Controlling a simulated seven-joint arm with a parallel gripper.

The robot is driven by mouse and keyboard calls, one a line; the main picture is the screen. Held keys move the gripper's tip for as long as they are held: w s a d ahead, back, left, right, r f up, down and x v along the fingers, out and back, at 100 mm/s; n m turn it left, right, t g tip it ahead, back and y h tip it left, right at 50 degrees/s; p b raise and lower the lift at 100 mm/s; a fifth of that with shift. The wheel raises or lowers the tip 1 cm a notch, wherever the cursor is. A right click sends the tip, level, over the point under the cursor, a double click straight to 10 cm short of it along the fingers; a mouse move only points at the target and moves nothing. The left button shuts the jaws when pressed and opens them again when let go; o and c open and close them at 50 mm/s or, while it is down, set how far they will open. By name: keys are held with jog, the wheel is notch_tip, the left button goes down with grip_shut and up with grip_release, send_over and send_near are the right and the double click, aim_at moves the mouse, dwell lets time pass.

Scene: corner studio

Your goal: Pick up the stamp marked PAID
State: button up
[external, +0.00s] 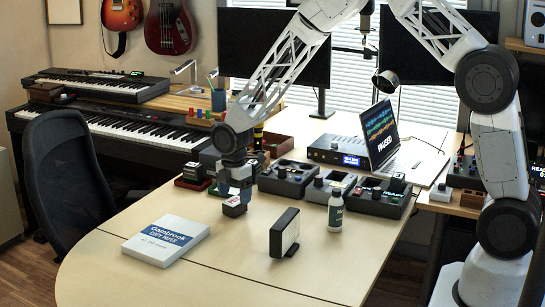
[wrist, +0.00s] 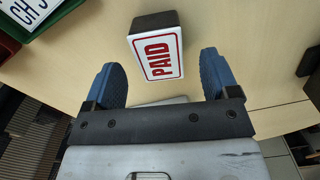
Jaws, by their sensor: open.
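The stamp marked PAID (wrist: 158,55) is a small dark block with a white label and red letters. In the wrist view it lies at the upper middle, just beyond the gap between my fingertips. In the external view it is the small dark block (external: 234,208) on the pale desk, directly below my gripper (external: 233,187). My gripper is open, with a blue finger on each side in the wrist view (wrist: 160,72), and nothing is held. The stamp's underside is hidden.
A white ream of copy paper (external: 166,240) lies front left of the stamp. A dark upright block with a pale face (external: 285,233) and a small bottle (external: 336,211) stand to the right. Dark desktop devices (external: 287,180) sit behind. A green-edged item (wrist: 40,14) shows upper left in the wrist view.

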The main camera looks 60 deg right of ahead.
aim_at(236, 199)
jog(key=shift+f, duration=2.25)
jog(key=c, duration=1)
jog(key=shift+r, duration=5.05)
